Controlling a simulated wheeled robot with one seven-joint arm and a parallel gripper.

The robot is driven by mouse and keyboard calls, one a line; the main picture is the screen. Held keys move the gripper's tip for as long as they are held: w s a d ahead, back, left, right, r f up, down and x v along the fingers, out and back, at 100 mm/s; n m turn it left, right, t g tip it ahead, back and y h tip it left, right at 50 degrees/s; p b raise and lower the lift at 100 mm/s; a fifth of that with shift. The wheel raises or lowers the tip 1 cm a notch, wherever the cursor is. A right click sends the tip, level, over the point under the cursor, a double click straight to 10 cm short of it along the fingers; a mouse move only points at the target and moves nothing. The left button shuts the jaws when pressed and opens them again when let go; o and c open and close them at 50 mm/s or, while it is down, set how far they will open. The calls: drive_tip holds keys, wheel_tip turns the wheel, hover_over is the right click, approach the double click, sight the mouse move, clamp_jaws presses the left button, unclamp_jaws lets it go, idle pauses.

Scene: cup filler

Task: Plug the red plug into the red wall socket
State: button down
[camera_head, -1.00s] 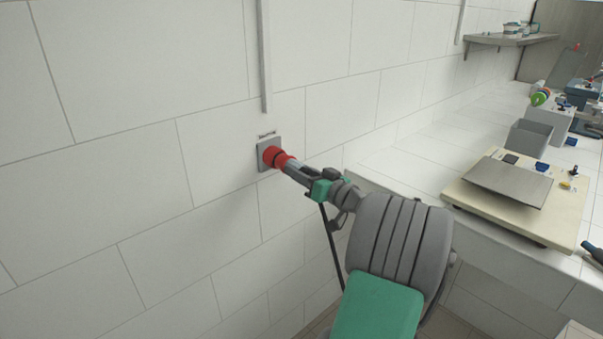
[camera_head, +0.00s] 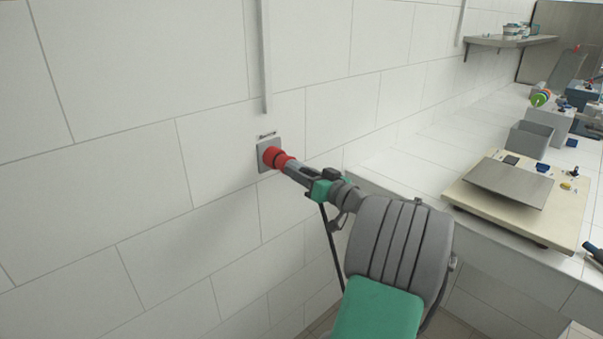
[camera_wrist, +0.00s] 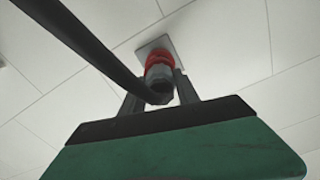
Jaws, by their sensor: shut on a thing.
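The red wall socket (camera_head: 269,155) sits on a grey plate on the tiled wall. The red plug (camera_head: 286,162) is at the socket, in line with it, with a dark band between the two red parts. In the wrist view the plug (camera_wrist: 160,73) shows between my fingers, with the grey wall plate (camera_wrist: 156,45) behind it. How deep the plug sits in the socket cannot be told. My gripper (camera_head: 294,168) is shut on the plug; it also shows in the wrist view (camera_wrist: 160,88). A black cable (camera_wrist: 85,40) runs from the plug's back end.
A tiled counter (camera_head: 405,165) stands to the right, with a cream device with a metal plate (camera_head: 510,184) and a grey bin (camera_head: 527,140). A vertical grey conduit (camera_head: 264,55) ends above the socket. The wall left of the socket is clear.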

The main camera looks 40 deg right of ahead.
drive_tip(key=shift+w, duration=0.5)
drive_tip(key=c, duration=0.8)
unclamp_jaws()
drive_tip(key=shift+s, duration=0.4)
drive_tip(key=s+b, duration=0.1)
drive_tip(key=s, duration=0.6)
drive_tip(key=shift+d, duration=0.1)
